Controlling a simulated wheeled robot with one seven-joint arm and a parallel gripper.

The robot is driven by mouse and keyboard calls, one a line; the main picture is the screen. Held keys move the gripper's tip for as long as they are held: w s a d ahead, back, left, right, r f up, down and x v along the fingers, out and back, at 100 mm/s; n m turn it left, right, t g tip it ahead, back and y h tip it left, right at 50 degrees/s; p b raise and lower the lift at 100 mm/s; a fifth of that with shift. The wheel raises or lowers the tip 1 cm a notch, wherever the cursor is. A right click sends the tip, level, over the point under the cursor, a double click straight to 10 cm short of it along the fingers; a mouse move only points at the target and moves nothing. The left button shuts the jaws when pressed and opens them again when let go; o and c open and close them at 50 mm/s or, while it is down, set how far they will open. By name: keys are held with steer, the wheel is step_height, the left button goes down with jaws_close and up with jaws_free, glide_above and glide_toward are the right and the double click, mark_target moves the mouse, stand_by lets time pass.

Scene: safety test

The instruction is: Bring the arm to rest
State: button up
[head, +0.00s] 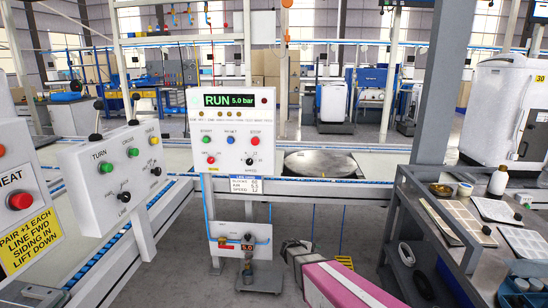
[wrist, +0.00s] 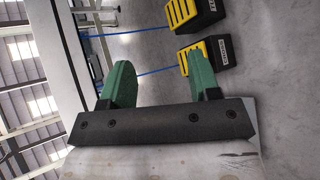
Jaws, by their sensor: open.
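My gripper (wrist: 161,66) shows in the wrist view with its two green fingers well apart. In the head view my pink arm reaches in from the bottom edge, right of centre, and ends in a grey part below the conveyor. The fingers cannot be made out in that view. The arm is in front of the line and apart from the control panel (head: 237,165), which reads RUN 5.0 bar.
A lever console (head: 88,180) stands at left. A round metal plate (head: 320,164) sits on the conveyor behind. A cluttered workbench (head: 430,226) and grey post are at right. Yellow-topped black blocks (wrist: 205,62) with blue lines are on the floor.

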steer(key=s+r+m+g+y, duration=0.3)
steer(key=s+r+m+y, duration=0.2)
steer(key=s, duration=0.5)
steer(key=s+r+m+g+y, duration=0.3)
steer(key=s+r+m+y, duration=0.2)
steer(key=s, duration=0.6)
steer(key=shift+s+r+m, duration=0.2)
steer(key=shift+r+m, duration=0.3)
steer(key=shift+r, duration=0.4)
